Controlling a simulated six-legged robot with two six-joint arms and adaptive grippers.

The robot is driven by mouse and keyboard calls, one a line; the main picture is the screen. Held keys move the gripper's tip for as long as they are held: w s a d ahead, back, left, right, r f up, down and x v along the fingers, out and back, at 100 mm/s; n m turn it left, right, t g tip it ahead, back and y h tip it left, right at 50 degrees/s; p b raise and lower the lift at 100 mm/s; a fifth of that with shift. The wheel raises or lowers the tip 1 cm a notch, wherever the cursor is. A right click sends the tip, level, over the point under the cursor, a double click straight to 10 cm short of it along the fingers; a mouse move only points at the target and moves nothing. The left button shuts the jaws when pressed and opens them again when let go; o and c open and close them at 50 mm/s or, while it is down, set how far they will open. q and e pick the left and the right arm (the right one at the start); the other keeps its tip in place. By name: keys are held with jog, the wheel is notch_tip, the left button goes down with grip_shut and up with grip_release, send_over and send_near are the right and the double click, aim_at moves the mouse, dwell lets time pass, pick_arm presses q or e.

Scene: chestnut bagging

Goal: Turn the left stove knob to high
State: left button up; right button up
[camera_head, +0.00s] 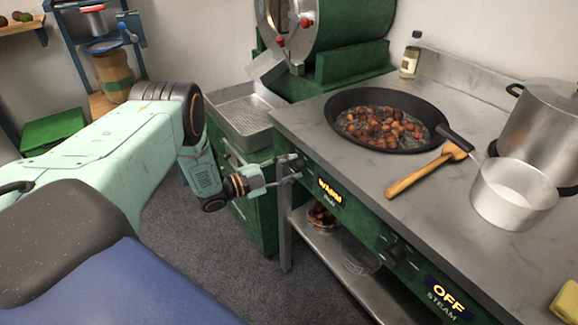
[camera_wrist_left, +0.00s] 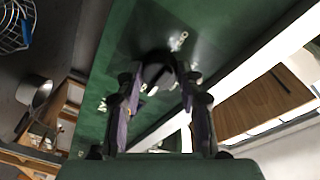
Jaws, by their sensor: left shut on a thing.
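The left stove knob (camera_head: 298,163) is on the green front panel of the stove, partly hidden by my left gripper (camera_head: 288,171). The label beside it (camera_head: 331,191) reads WARM in yellow, with smaller, hard-to-read text below. In the left wrist view the dark knob (camera_wrist_left: 158,73) sits between the two fingers of my left gripper (camera_wrist_left: 160,88), which is shut on it. A small pale mark shows on the knob. My right gripper is not in view.
A black pan of chestnuts (camera_head: 385,121) sits on the counter, with a wooden spoon (camera_head: 425,172) and pots (camera_head: 512,195) to its right. The right knob (camera_head: 393,248) has a label (camera_head: 447,292) reading OFF, STEAM. A metal tray (camera_head: 243,115) and green roaster (camera_head: 345,45) stand behind.

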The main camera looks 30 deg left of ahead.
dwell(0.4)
pick_arm(q)
jog(key=o, duration=1.2)
jog(key=v, duration=1.2)
